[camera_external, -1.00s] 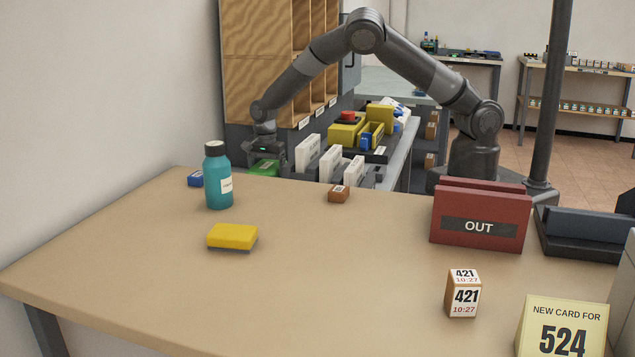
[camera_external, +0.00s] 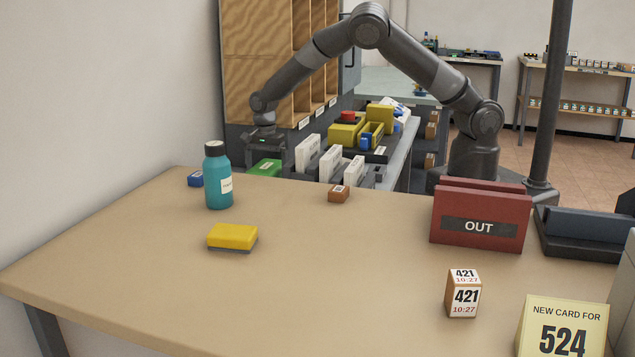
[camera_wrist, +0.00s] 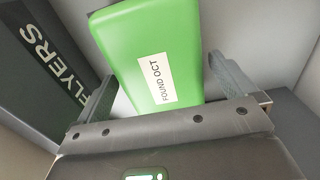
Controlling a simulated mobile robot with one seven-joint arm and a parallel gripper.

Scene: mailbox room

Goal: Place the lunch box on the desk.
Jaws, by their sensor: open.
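The lunch box (camera_wrist: 160,50) is a green box with a white label reading "FOUND OCT" in the wrist view. In the external view, a green top (camera_external: 265,168) shows just past the desk's far edge, below my gripper (camera_external: 266,150). In the wrist view my gripper (camera_wrist: 165,90) is open, with its two fingers apart on either side of the lunch box. I cannot tell whether either finger touches it. The desk (camera_external: 340,260) is a light wooden table in the foreground. The lower part of the lunch box is hidden behind the desk edge.
On the desk stand a teal bottle (camera_external: 218,180), a yellow sponge-like block (camera_external: 232,236), a small brown box (camera_external: 339,194), a red OUT holder (camera_external: 480,218) and a 421 block (camera_external: 464,294). White upright dividers (camera_external: 330,163) stand right of the lunch box. The desk's middle is clear.

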